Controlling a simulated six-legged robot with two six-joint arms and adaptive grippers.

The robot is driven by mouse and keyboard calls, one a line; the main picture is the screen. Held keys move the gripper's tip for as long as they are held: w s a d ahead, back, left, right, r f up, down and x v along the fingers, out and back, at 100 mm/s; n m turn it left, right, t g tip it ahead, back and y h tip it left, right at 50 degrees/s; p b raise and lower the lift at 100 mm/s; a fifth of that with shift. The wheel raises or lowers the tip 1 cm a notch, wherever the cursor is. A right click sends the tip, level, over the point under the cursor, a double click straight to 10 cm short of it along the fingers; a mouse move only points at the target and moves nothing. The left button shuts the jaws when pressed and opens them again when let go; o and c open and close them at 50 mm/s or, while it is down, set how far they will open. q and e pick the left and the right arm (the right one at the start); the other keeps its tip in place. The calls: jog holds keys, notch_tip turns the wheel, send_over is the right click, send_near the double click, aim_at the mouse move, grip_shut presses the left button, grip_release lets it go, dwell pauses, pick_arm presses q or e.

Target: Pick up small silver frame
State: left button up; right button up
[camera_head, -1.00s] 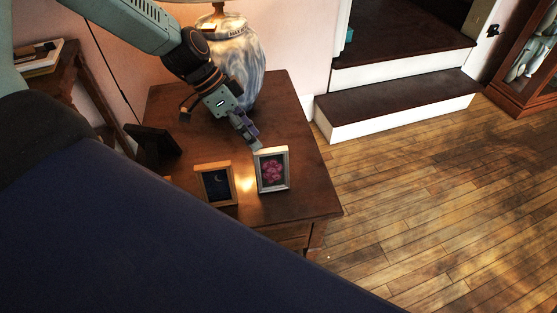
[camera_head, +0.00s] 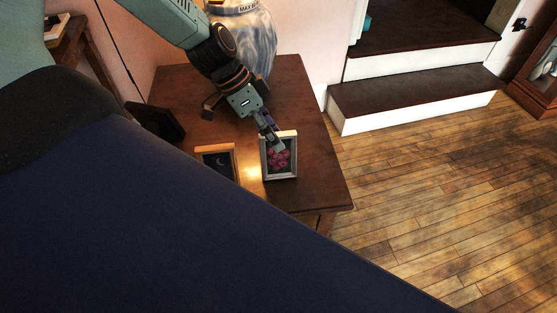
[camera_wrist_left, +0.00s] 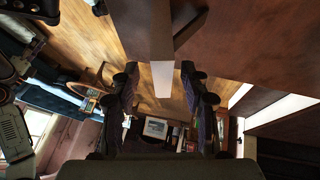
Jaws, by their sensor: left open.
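The small silver frame (camera_head: 293,160), with a pink flower picture, stands upright near the right front of the brown side table (camera_head: 318,165). My left gripper (camera_head: 273,140) comes down from behind and above, and its fingers overlap the frame's top edge. In the left wrist view my left gripper (camera_wrist_left: 160,76) is open, with one finger on each side. The frame's pale top edge (camera_wrist_left: 162,84) shows between the fingertips, with its dark back above it. I cannot tell whether either finger touches it. My right gripper is not in view.
A wooden frame with a dark moon picture (camera_head: 217,158) stands close left of the silver one. A dark frame (camera_head: 155,121) is farther left. White-fronted steps (camera_head: 410,110) are at right.

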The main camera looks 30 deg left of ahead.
pick_arm(q)
jog(key=shift+b+x, duration=0.65)
jog(key=shift+x, duration=0.45)
jog(key=shift+w+a+r, duration=0.1)
jog(key=shift+c, duration=0.6)
grip_shut()
